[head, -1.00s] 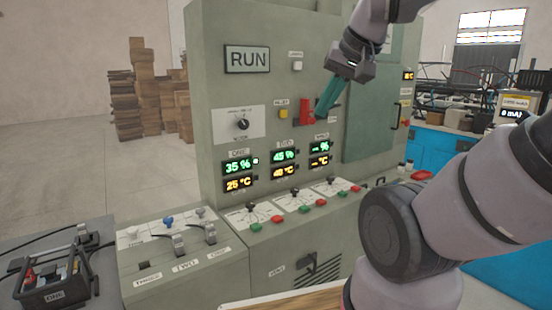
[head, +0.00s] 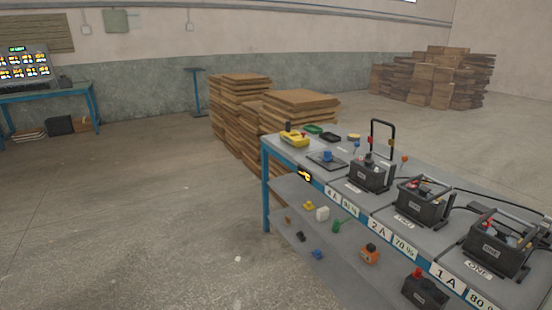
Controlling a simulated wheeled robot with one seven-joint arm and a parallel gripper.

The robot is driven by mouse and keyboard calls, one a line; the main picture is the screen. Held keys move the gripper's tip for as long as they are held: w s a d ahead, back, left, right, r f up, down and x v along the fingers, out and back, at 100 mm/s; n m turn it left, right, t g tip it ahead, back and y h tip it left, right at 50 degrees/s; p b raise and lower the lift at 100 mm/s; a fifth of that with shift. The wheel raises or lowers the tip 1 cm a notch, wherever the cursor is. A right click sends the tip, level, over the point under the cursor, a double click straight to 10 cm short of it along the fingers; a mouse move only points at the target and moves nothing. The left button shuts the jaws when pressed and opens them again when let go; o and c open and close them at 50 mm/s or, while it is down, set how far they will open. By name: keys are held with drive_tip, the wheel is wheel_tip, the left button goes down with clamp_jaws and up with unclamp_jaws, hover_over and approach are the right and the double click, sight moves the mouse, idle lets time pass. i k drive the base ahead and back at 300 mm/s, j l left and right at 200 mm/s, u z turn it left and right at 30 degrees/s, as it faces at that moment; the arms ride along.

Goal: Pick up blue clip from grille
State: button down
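A small blue object (head: 327,154) sits on a dark flat plate (head: 318,162) on the bench top, near its left end. It may be the blue clip on the grille, but it is too small to tell. Another small blue object (head: 318,254) lies on the lower shelf. My gripper is outside the head view, so what it holds is hidden.
A blue-framed bench (head: 266,190) carries several dark battery crates (head: 420,203) with cables, and a yellow device (head: 294,139). Its lower shelf (head: 345,270) holds small coloured parts. Cardboard stacks (head: 300,104) stand behind. The floor (head: 130,220) at left is clear.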

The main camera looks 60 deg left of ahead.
sight(328, 154)
drive_tip(key=u, duration=2)
drive_tip(key=i+j+z, duration=0.25)
drive_tip(key=i+j, duration=0.3)
drive_tip(key=i, duration=0.15)
drive_tip(key=i+j+z, duration=0.25)
drive_tip(key=i+j, duration=0.45)
drive_tip(key=i+j+z, duration=0.2)
drive_tip(key=i+j, duration=0.4)
drive_tip(key=j, duration=0.2)
